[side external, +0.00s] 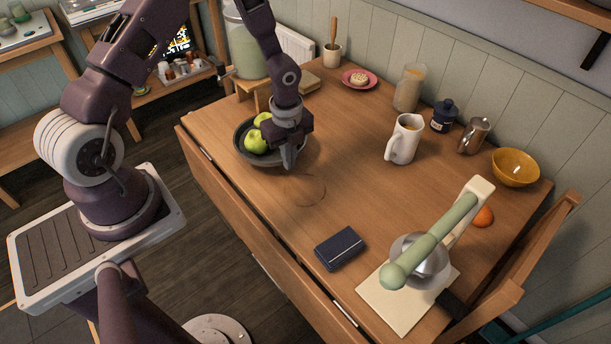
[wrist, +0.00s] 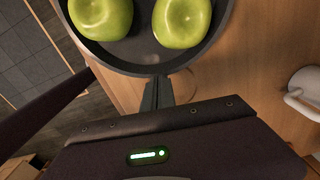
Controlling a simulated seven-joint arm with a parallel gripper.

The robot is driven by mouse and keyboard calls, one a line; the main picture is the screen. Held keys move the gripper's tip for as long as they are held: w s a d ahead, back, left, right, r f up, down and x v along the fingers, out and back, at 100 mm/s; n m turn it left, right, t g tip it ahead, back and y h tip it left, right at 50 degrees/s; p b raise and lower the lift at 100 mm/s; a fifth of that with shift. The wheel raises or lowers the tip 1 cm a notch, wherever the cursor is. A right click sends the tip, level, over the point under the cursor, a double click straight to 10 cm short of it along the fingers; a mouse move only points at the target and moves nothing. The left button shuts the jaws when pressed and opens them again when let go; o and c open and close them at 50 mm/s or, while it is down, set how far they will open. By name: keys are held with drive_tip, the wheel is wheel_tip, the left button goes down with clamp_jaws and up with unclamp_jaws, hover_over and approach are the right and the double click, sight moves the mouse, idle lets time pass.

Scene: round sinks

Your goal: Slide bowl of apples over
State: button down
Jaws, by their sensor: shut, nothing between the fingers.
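A dark grey bowl (side external: 243,151) holding green apples (side external: 256,141) sits on the wooden table near its left edge in the side view. In the wrist view, two green apples (wrist: 183,22) lie in the bowl (wrist: 140,59), whose rim crosses the top of the picture. My gripper (side external: 288,163) points down at the bowl's right, near side and hides part of it. In the wrist view my gripper's fingertips (wrist: 157,85) are together and empty, close to the bowl's rim. I cannot tell whether they touch it.
A white pitcher (side external: 404,140) stands right of the bowl. A dark blue box (side external: 340,249) lies toward the front. A green stand mixer (side external: 432,243) is at the front right, a yellow bowl (side external: 515,167) behind it. A glass dispenser (side external: 247,50) stands behind the apple bowl. The table's middle is clear.

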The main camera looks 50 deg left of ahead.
drive_tip(key=shift+w+a, duration=0.1)
drive_tip(key=shift+a, duration=0.65)
drive_tip(key=shift+d, duration=0.1)
drive_tip(key=shift+d, duration=0.35)
drive_tip(key=d, duration=0.1)
drive_tip(key=d+r, duration=0.1)
drive_tip(key=d, duration=0.1)
drive_tip(key=shift+d, duration=0.2)
drive_tip(key=s+r+n+t+y, duration=0.1)
drive_tip(key=s+r+n, duration=0.3)
drive_tip(key=r, duration=0.8)
drive_tip(key=s+r+n+t+y, duration=0.1)
drive_tip(key=s+r+n, duration=0.35)
drive_tip(key=r, duration=0.85)
drive_tip(key=s+d+r+n+t+h, duration=0.1)
drive_tip(key=s+d+r+n, duration=0.1)
drive_tip(key=s+n, duration=0.3)
drive_tip(key=s+d+r+n+t+h, duration=0.1)
drive_tip(key=s+d+r+n+t, duration=0.1)
drive_tip(key=s+n, duration=0.4)
wheel_tip(320, 180, up, 3)
drive_tip(key=shift+s+d+f+t, duration=0.1)
drive_tip(key=shift+s+d+t, duration=0.3)
drive_tip(key=shift+s, duration=0.45)
